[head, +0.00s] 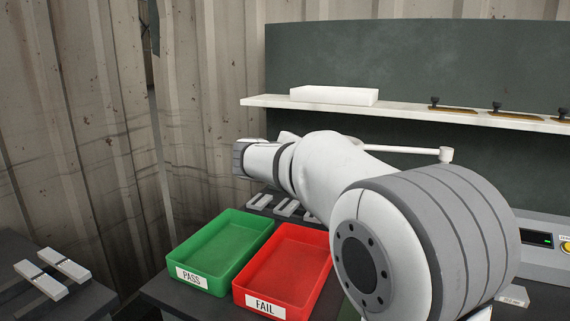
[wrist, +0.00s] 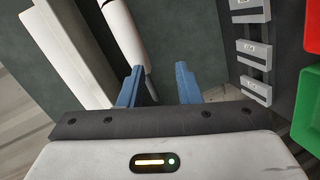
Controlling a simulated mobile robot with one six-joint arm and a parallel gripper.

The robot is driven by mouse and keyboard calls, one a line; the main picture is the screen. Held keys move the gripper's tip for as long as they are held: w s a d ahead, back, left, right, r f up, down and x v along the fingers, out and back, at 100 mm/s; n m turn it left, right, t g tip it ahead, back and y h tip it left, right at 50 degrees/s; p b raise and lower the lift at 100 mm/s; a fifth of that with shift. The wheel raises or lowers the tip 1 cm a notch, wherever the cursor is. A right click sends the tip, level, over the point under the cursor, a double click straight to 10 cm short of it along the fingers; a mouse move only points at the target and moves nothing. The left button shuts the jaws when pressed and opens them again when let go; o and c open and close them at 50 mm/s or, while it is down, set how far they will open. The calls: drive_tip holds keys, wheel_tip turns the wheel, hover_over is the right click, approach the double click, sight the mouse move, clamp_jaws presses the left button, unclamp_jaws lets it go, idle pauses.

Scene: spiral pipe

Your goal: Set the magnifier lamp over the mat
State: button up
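The magnifier lamp shows in the head view as a thin white arm (head: 405,150) ending at a white joint on the right. Its left end is hidden behind my arm, and I cannot make out the lens. In the wrist view a white rod-like part (wrist: 125,35), probably the lamp's, reaches down near my left finger. My gripper (wrist: 158,74) is open, with its two blue fingers apart; I cannot tell whether the rod lies between them or beyond. The gripper's fingers are hidden in the head view. The mat is not clearly visible; my arm covers that part of the bench.
A green PASS tray (head: 180,278) and a red FAIL tray (head: 243,293) stand on the bench front. Small grey parts (head: 259,202) lie behind them. A white shelf (head: 262,102) carries a white box (head: 334,95). A control box (head: 540,225) stands at right.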

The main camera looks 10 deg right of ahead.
drive_tip(key=w, duration=0.3)
drive_tip(key=w+n+t, duration=0.1)
drive_tip(key=w, duration=0.3)
drive_tip(key=w+d+t, duration=0.1)
drive_tip(key=w, duration=0.2)
drive_tip(key=shift+w+r+h+b, duration=0.3)
drive_tip(key=shift+w+r, duration=0.05)
drive_tip(key=shift+r, duration=0.05)
clamp_jaws()
drive_tip(key=shift+f, duration=0.1)
